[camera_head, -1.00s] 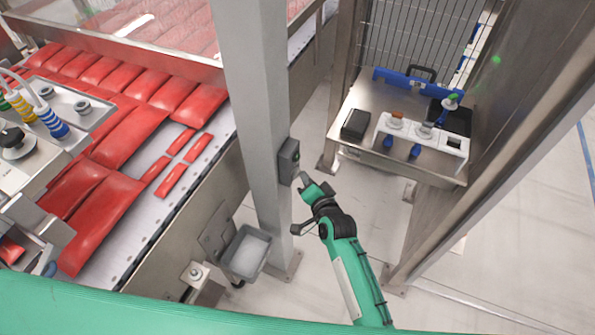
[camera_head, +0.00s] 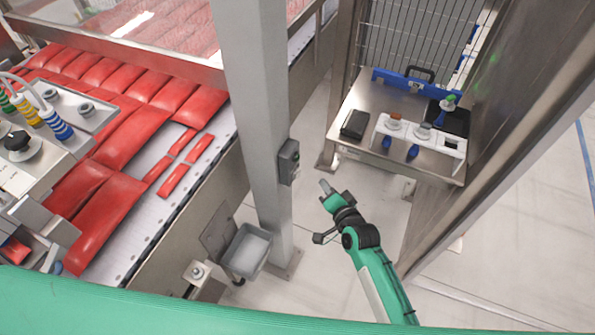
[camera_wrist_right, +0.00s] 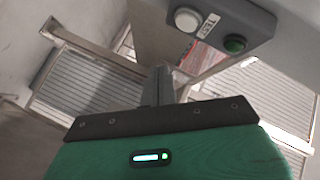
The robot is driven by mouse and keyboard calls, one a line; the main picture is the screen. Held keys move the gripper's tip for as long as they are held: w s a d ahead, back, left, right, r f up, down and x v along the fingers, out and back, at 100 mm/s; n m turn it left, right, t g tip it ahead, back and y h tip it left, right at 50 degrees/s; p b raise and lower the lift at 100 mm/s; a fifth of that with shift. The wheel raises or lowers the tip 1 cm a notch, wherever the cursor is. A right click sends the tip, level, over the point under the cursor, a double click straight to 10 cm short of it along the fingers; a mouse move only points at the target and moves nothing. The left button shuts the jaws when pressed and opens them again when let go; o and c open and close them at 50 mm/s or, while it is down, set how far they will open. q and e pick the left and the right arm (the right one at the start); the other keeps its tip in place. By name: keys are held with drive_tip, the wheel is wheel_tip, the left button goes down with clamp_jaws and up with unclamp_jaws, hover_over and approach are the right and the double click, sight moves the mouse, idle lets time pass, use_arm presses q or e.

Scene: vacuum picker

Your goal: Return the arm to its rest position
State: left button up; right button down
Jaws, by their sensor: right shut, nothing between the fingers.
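My right arm comes up from the bottom of the head view in green and black. Its gripper (camera_head: 326,188) is shut and empty, in free air just right of the grey post (camera_head: 262,120). A dark control box (camera_head: 288,162) is fixed on the post, a short way left of the fingertips and apart from them. In the right wrist view, the shut fingers (camera_wrist_right: 158,82) point up from the green wrist. The box there (camera_wrist_right: 215,22) shows a white button (camera_wrist_right: 187,19) and a green button (camera_wrist_right: 235,43) beyond the fingertips. My left gripper is not in view.
A conveyor (camera_head: 190,185) with red packs lies at the left. A grey bin (camera_head: 247,252) hangs low beside the post. A steel table (camera_head: 360,100) with a white tool holder (camera_head: 440,142) stands at the back right. Open floor (camera_head: 335,275) lies around my right arm.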

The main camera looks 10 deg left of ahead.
drive_tip(key=shift+f, duration=0.1)
idle(0.4)
drive_tip(key=s+d+f+n+g+h, duration=0.15)
drive_tip(key=s+d+f, duration=0.3)
drive_tip(key=f, duration=0.55)
drive_tip(key=s+d+f+n+g+h, duration=0.1)
drive_tip(key=s+d+f+g, duration=0.15)
drive_tip(key=s+f, duration=0.55)
drive_tip(key=s+d+f+n+g+h, duration=0.1)
drive_tip(key=s+d+f+g+h, duration=0.2)
drive_tip(key=f, duration=0.9)
drive_tip(key=s+d+f+n+g, duration=0.1)
drive_tip(key=s+d+f, duration=0.3)
drive_tip(key=s, duration=0.7)
drive_tip(key=s+d+f+n+g+h, duration=0.1)
drive_tip(key=s+d+f, duration=0.4)
drive_tip(key=s, duration=0.6)
drive_tip(key=s+d+f+n+g, duration=0.3)
drive_tip(key=s+d+f, duration=0.2)
drive_tip(key=s, duration=0.7)
wheel_tip(320, 180, down, 2)
drive_tip(key=shift+f+g+h, duration=0.25)
drive_tip(key=shift+g+h, duration=0.05)
drive_tip(key=shift+h, duration=0.05)
